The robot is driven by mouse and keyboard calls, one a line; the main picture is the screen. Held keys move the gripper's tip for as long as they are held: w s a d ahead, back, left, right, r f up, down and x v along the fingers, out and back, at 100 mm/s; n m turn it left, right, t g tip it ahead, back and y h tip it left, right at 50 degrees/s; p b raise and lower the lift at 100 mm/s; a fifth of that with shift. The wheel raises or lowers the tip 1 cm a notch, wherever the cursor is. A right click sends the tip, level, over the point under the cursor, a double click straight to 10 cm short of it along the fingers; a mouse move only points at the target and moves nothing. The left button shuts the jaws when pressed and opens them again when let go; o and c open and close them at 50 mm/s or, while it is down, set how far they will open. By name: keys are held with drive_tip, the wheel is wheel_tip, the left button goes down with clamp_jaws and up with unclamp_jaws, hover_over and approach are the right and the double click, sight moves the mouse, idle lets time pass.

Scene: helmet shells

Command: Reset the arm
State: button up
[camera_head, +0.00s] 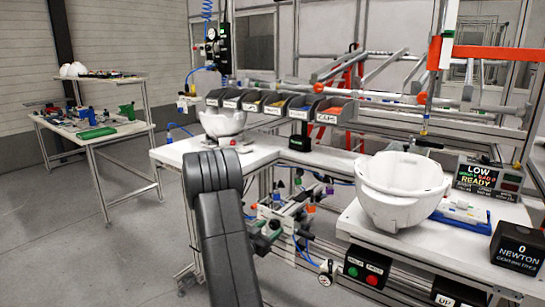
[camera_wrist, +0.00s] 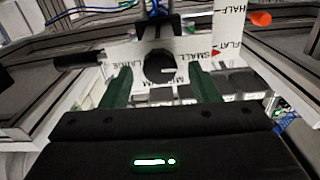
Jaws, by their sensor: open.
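My gripper (camera_wrist: 161,84) shows in the wrist view with its two green fingers spread apart and nothing between them. Beyond the fingers is a white panel (camera_wrist: 120,50) with words such as LARGE, SMALL and FLAT, and a dark round part (camera_wrist: 160,68). In the head view my dark arm rises in the front middle, and my gripper cannot be made out there. A large white helmet shell (camera_head: 400,190) sits on the right bench (camera_head: 365,226). Another white shell (camera_head: 222,123) stands on the left bench (camera_head: 262,153), behind my arm.
Several grey labelled bins (camera_head: 275,104) line the back of the bench. A display reading LOW and READY (camera_head: 480,178), a blue tray (camera_head: 462,218) and a black NEWTON box (camera_head: 518,248) are at the right. A cart (camera_head: 92,137) stands far left, with open floor before it.

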drive_tip(key=shift+x, duration=0.85)
